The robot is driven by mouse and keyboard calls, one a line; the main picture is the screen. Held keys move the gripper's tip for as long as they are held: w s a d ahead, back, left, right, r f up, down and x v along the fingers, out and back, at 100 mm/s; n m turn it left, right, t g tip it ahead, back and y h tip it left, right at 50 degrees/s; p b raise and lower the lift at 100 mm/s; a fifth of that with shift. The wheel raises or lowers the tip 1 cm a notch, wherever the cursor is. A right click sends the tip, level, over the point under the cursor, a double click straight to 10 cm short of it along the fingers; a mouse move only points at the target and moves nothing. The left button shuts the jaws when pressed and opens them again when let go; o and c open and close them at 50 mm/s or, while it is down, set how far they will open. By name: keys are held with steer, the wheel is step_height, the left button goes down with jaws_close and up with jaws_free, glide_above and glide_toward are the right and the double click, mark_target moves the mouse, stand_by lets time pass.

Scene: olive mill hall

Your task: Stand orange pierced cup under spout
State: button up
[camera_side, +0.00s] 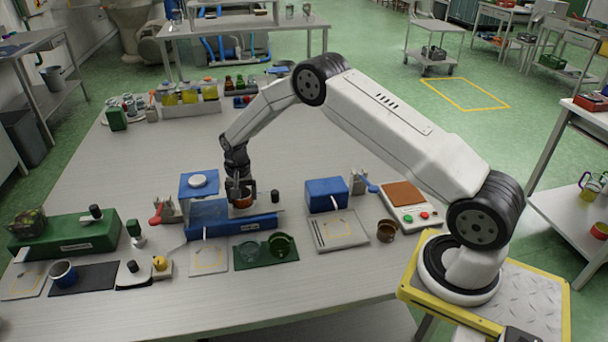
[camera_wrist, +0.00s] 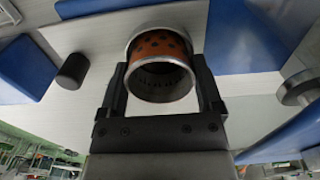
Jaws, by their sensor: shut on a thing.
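My gripper (camera_side: 240,198) is shut on the orange pierced cup (camera_side: 242,202), over the blue base (camera_side: 258,223) of the machine at the table's middle. In the wrist view the cup (camera_wrist: 160,45) sits between the two fingers of my gripper (camera_wrist: 162,80), with metal rims and dark holes in its orange wall. Its open end faces the camera. In the side view the fingers cover much of it, and I cannot tell whether its bottom touches the base. A thin pale spout (camera_side: 205,232) points from the blue machine over a tray (camera_side: 208,262). Another pale spout (camera_side: 334,203) is at the blue box (camera_side: 327,193).
A brown cup (camera_side: 387,231) stands at right near a scale (camera_side: 410,205). A dark cylinder (camera_wrist: 72,70) stands beside the held cup.

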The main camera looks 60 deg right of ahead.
steer(key=shift+r, duration=0.25)
stand_by(0.3)
step_height(320, 180, up, 6)
stand_by(0.8)
steer(key=shift+r, duration=0.1)
step_height(320, 180, up, 5)
steer(key=s+d, duration=0.4)
steer(key=s, duration=1)
steer(key=s+d, duration=0.5)
steer(key=s, duration=0.8)
step_height(320, 180, down, 10)
steer(key=shift+a+f, duration=0.2)
steer(key=shift+a, duration=0.05)
steer(key=shift+w+f, duration=0.1)
steer(key=shift+f, duration=0.05)
